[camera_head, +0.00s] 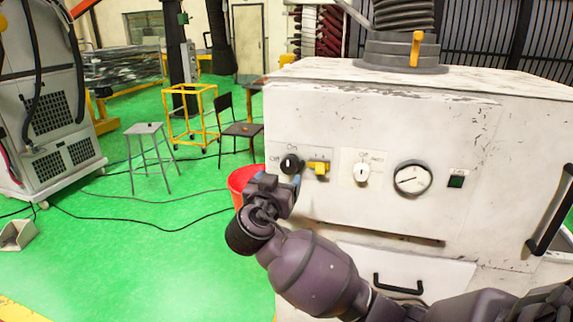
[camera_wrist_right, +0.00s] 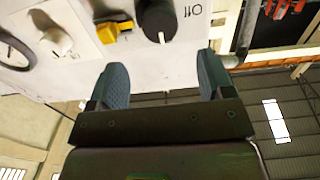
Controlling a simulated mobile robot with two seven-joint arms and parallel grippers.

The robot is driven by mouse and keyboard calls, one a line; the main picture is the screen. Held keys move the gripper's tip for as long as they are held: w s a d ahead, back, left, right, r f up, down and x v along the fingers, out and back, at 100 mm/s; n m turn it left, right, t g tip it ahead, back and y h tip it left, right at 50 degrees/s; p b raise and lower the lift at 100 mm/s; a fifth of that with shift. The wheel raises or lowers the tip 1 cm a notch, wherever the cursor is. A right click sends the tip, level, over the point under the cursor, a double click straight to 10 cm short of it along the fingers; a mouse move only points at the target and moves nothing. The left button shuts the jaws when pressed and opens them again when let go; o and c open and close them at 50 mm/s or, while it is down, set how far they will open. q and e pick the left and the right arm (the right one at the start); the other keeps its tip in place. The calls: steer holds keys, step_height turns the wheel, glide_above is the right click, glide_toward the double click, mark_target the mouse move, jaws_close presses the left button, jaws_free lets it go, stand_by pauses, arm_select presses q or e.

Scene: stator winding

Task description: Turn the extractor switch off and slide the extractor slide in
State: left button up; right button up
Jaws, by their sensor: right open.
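The white cabinet's front panel carries a black round knob (camera_head: 291,164) labelled On above and Off at its left. In the right wrist view, which shows the panel upside down, this knob (camera_wrist_right: 157,17) has its white mark on the On side. My right gripper (camera_head: 288,179) is open and empty, just below and in front of the knob; both fingers (camera_wrist_right: 162,75) show apart. Which part is the extractor slide is not labelled; a yellow tab (camera_head: 416,48) stands upright on the duct collar (camera_head: 395,55) on top. My left gripper is out of view.
Right of the black knob are a yellow switch (camera_head: 319,168), a white knob (camera_head: 361,173), a round gauge (camera_head: 412,178) and a small dark green switch (camera_head: 456,181). A red bucket (camera_head: 238,182) stands behind my gripper. Open green floor (camera_head: 140,240) lies left.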

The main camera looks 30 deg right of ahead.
mark_target(288, 166)
steer(key=p+x, duration=0.1)
steer(key=x, duration=0.7)
steer(key=shift+w+d+p, duration=0.1)
steer(key=shift+w+p, duration=0.1)
steer(key=shift+p, duration=0.15)
steer(key=c, duration=0.9)
